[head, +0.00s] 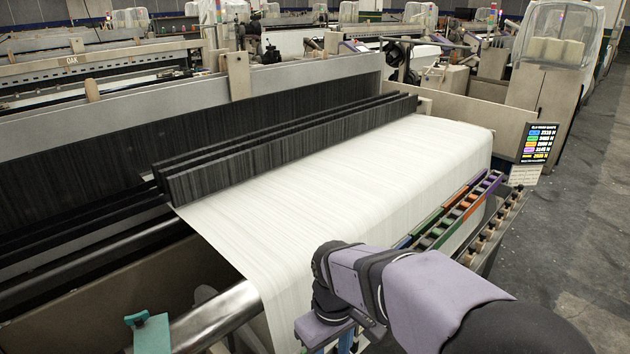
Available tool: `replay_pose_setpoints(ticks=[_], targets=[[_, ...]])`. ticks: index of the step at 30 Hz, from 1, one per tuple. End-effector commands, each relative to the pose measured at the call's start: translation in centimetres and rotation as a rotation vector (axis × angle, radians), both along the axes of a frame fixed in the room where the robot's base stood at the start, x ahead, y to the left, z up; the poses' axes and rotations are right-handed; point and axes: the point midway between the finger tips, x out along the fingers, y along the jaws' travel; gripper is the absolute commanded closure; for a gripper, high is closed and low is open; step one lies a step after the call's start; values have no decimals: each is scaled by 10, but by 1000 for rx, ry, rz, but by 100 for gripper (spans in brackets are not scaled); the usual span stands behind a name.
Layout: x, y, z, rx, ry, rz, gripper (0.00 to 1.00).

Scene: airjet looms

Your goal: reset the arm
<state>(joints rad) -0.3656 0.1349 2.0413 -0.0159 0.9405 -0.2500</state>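My arm, grey-purple with black joints, reaches in from the bottom right over the near edge of the white cloth. Its wrist bends downward near the bottom centre, and the arm's end runs out of the picture at the bottom edge. The fingers of my gripper are not in view, so I cannot see whether they hold anything. The loom's white sheet of threads (330,180) lies below and beyond the arm.
Dark heald frames (290,145) stand across the loom. A metal roller (218,316) and a teal part (150,334) lie at lower left. A display (538,143) stands by the open grey floor (585,240).

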Motion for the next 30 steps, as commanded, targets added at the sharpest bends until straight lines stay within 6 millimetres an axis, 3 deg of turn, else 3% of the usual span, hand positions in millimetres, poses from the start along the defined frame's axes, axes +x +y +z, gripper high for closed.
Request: replay_pose_setpoints(ticks=[1, 3, 9, 15, 17, 19, 20, 30], targets=[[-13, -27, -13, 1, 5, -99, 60], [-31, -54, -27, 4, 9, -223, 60], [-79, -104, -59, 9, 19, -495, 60], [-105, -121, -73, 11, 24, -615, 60], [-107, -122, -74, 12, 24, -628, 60], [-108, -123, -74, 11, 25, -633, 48], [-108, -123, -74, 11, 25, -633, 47], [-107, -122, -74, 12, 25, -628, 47]])
